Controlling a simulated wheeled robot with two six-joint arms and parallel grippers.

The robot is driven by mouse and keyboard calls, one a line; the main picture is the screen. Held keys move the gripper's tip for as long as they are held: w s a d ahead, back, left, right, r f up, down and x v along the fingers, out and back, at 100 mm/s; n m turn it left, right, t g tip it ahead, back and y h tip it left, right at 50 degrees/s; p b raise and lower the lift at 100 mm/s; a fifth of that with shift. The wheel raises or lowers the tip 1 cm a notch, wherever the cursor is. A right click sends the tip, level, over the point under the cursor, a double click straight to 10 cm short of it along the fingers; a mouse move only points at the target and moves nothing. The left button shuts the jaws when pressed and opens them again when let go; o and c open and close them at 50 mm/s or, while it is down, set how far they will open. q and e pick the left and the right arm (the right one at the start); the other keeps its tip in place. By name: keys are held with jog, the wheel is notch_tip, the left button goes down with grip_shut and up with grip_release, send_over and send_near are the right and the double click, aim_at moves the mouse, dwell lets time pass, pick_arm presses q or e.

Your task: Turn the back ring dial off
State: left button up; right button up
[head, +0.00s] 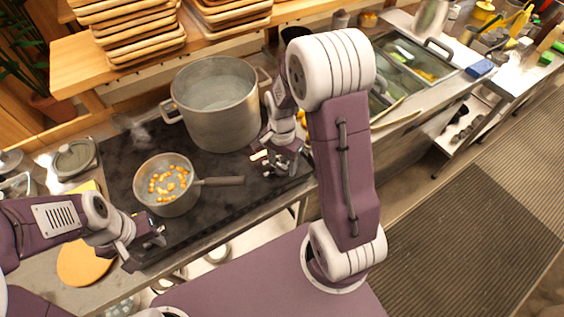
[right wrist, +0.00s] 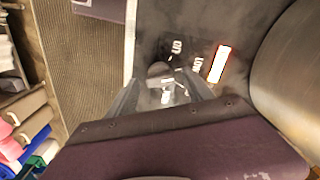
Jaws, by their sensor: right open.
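In the head view my right gripper (head: 272,168) is low over the right end of the stove (head: 235,212), hiding the dial there. My left gripper (head: 143,248) is by the stove's front left edge; its jaw opening is unclear.
A large steel pot (head: 222,125) stands at the back of the stove, close to my right gripper. A saucepan (head: 180,208) with orange beans stands in front, its handle (head: 222,181) pointing right. A round orange-yellow board (head: 85,262) lies at left. Stacked wooden trays (head: 145,45) are behind.

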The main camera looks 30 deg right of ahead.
grip_shut()
jog(key=shift+n, duration=0.3)
jog(key=n+p, duration=0.1)
jog(key=n, duration=0.2)
jog(key=shift+r+n+p, duration=0.1)
jog(key=shift+n+p, duration=0.2)
jog(key=shift+p, duration=0.1)
jog(key=shift+w+n+p, duration=0.1)
jog(key=shift+n+p, duration=0.5)
jog(key=shift+n, duration=1.7)
grip_release()
